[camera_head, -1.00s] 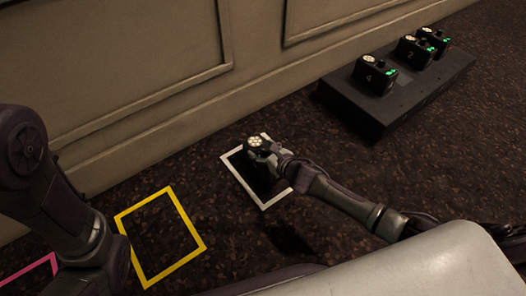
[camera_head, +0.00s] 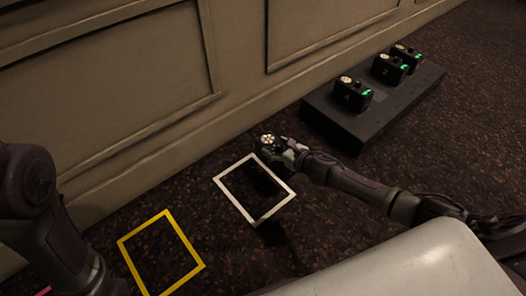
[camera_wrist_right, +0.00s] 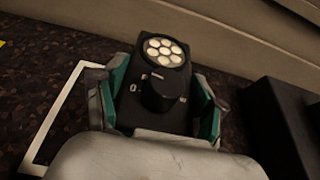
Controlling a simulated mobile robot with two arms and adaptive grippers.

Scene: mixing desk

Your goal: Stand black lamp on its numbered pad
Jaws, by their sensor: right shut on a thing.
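My right gripper (camera_head: 272,149) is shut on a black lamp with a round face of pale lenses (camera_head: 267,140). In the right wrist view the lamp (camera_wrist_right: 157,85) sits between the two green-edged fingers (camera_wrist_right: 160,105), its lens face tipped upward. In the head view the lamp appears just past the far edge of a white square outline (camera_head: 222,184) on the dark floor. Its exact height above the floor is hard to tell. No number shows inside the outline. My left arm is at the left edge; its gripper is not in view.
A long black platform (camera_head: 340,129) at the upper right carries several similar lamps, the nearest marked 4 (camera_head: 353,95). A yellow square outline (camera_head: 187,246) lies at the lower left, with a sliver of pink beyond. A panelled wall (camera_head: 110,90) runs behind.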

